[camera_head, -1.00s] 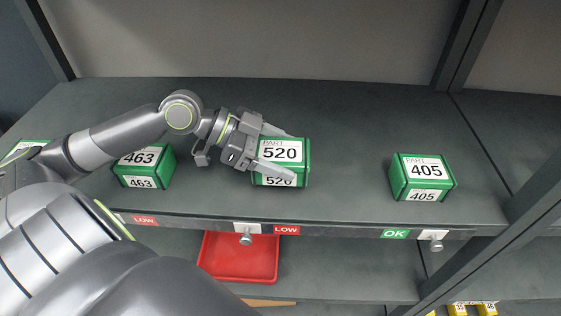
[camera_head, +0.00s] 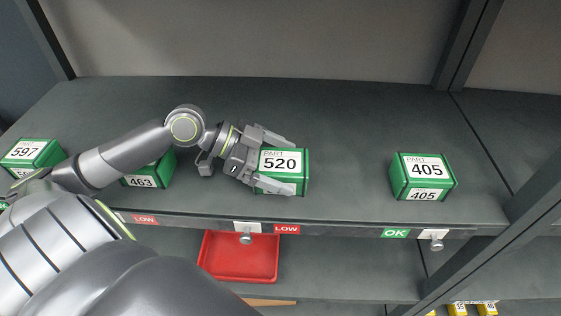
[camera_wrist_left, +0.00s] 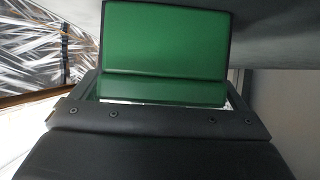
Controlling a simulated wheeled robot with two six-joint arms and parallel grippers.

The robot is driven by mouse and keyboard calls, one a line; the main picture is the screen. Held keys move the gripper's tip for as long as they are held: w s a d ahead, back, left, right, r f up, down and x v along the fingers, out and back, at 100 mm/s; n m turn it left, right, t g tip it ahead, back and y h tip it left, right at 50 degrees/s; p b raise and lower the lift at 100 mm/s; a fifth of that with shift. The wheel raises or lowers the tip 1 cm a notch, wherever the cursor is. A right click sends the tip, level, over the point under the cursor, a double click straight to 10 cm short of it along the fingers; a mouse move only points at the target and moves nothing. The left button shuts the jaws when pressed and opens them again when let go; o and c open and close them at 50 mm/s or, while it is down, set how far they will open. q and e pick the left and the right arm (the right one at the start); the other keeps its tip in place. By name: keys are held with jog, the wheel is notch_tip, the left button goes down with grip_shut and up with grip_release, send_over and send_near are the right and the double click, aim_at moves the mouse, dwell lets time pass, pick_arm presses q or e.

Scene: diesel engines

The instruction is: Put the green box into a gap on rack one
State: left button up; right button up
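The green box (camera_head: 281,161) labelled PART 520 is on the upper shelf near its front edge, in the space between the 463 box and the 405 box. My left gripper (camera_head: 284,166) reaches it from the left, with one finger along its back and one across its front. It is shut on this box. The front finger hides most of the lower label. I cannot tell if the box's underside touches the shelf. In the left wrist view the green box (camera_wrist_left: 165,40) fills the upper middle. My right gripper is not in view.
The shelf (camera_head: 350,120) holds green boxes 597 (camera_head: 32,152), 463 (camera_head: 141,181) and 405 (camera_head: 423,177). My left arm partly covers 463. A dark post (camera_head: 490,245) stands at right. A red tray (camera_head: 240,257) is below. The shelf behind 520 is clear.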

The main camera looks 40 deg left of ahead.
aim_at(278, 161)
pick_arm(q)
jog(key=shift+r, duration=0.25)
jog(key=shift+s+a, duration=0.1)
jog(key=shift+a, duration=0.05)
jog(key=shift+p+v, duration=0.3)
jog(key=shift+v, duration=0.6)
jog(key=shift+p+v, duration=0.9)
jog(key=shift+v, duration=0.3)
jog(key=p+v, duration=0.7)
jog(key=p, duration=0.1)
jog(key=shift+s+a+r, duration=0.1)
jog(key=shift+a, duration=0.1)
